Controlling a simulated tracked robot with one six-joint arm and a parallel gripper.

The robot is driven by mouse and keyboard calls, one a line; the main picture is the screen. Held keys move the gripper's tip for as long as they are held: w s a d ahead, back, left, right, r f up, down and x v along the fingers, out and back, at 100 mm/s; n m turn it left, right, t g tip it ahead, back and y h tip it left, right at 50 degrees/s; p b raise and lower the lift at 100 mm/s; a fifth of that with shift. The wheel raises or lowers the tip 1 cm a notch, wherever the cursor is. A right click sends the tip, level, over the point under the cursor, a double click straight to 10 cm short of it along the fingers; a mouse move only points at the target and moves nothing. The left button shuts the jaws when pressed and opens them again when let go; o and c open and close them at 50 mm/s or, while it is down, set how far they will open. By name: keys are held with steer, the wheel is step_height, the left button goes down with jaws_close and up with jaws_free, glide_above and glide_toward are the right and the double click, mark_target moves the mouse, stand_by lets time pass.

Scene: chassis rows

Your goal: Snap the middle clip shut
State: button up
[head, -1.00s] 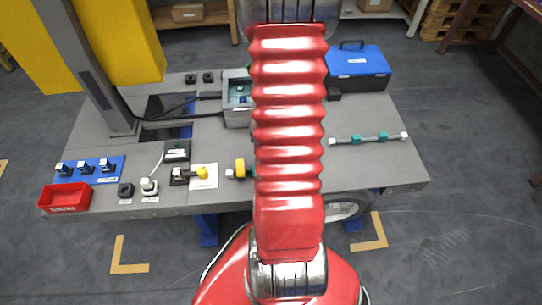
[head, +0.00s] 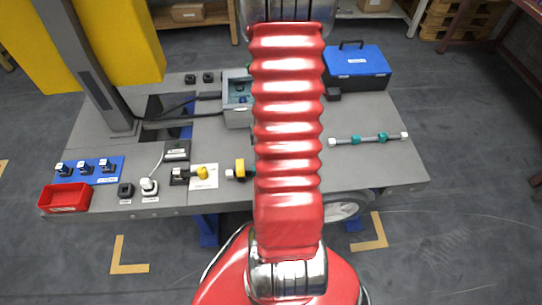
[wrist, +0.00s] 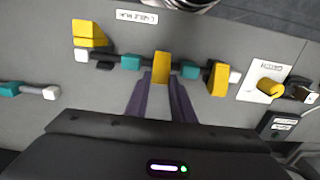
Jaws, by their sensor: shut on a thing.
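The middle clip (wrist: 161,66) is a yellow block across a rod with teal sleeves (wrist: 131,63), in the middle of the wrist view. My gripper (wrist: 162,88) has its dark fingers closed on the near end of this clip. Whether the clip's latch is shut I cannot tell. A second yellow clip (wrist: 218,78) stands to its right, which also shows in the head view (head: 240,168). A third yellow clip (wrist: 90,34), at the left, looks raised in two parts. In the head view my red arm hides my gripper and the middle clip.
A yellow-knobbed valve (wrist: 270,88) on a white plate sits right of the clips in the wrist view. Another teal-sleeved rod (head: 368,138), a blue toolbox (head: 357,68), a grey box (head: 237,114) and a red tray (head: 65,198) are on the bench.

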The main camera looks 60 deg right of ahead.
jaws_close()
steer(key=shift+w+d, duration=0.1)
steer(key=shift+w+d+f+g+y, duration=0.3)
steer(key=shift+d+f+g+y, duration=0.1)
steer(key=shift+g+y, duration=0.25)
steer(key=shift+w+d+f+g+y, duration=0.35)
steer(key=shift+g+y, duration=0.2)
steer(key=shift+y, duration=0.2)
steer(key=shift+w+d+f, duration=0.1)
steer(key=shift+d+f, duration=0.05)
steer(key=shift+f, duration=0.15)
steer(key=o, duration=0.9)
jaws_free()
